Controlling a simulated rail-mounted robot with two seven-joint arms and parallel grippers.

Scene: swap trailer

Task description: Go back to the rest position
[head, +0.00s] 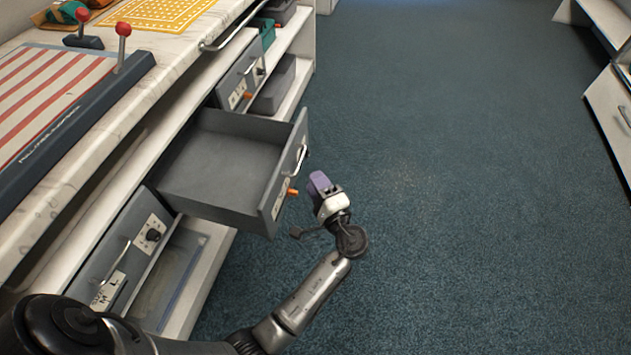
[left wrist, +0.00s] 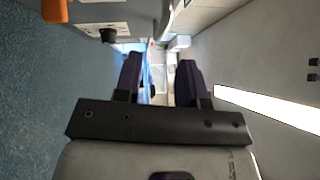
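My left gripper (head: 318,184) is in front of the open grey drawer (head: 222,165), just right of its front panel and handle, over the blue carpet. In the left wrist view my left gripper's two dark fingers (left wrist: 160,80) stand apart with nothing between them. The drawer is pulled out and looks empty. My right gripper is in neither view.
A marble-topped counter (head: 175,45) runs along the left, with a striped board (head: 50,90) and a yellow patterned mat (head: 155,13) on it. Closed drawers (head: 120,255) flank the open one. Wide carpet (head: 450,200) is clear on the right. White cabinets (head: 608,110) stand at the far right.

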